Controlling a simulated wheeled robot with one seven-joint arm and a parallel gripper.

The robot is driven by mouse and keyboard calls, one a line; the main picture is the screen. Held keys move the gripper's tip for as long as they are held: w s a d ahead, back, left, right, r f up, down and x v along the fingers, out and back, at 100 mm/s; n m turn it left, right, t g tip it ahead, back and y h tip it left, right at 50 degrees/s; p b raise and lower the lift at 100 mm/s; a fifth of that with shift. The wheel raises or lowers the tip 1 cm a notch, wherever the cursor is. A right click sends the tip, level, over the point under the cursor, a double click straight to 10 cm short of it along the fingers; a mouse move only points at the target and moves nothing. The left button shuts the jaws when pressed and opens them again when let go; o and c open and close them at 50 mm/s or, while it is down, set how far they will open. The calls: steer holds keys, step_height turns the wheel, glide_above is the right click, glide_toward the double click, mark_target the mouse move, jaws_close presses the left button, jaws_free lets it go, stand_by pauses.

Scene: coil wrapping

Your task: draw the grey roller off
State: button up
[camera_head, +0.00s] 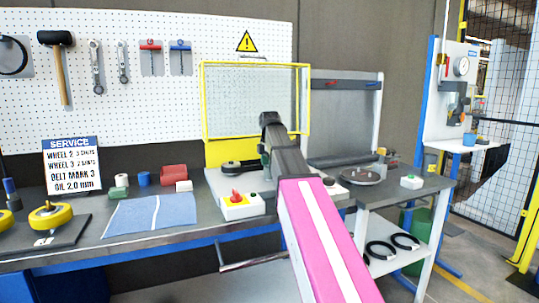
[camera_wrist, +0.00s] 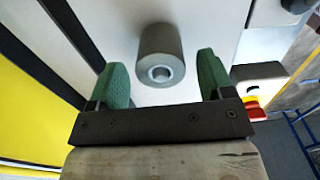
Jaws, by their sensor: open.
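The grey roller (camera_wrist: 161,55) is a short cylinder with a pale hollow end, seen in the wrist view against a light panel. My gripper (camera_wrist: 163,82) is open, with one green finger to each side of the roller and a visible gap on both sides. The roller's near end lies about level with the fingers in the picture; I cannot tell how deep it sits between them. In the head view my pink and grey arm reaches to the machine (camera_head: 240,206) on the bench, and the arm hides the roller and the fingers there.
A yellow-framed mesh guard (camera_head: 255,100) stands behind the machine. A red and yellow stop button (camera_head: 236,196) sits at its front. Left on the bench are a blue cloth (camera_head: 150,213), small coloured rolls (camera_head: 173,175) and a yellow wheel (camera_head: 50,215). A round plate (camera_head: 361,176) is on the right.

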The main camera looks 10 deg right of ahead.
steer(key=shift+f, duration=1.65)
steer(key=c, duration=1.1)
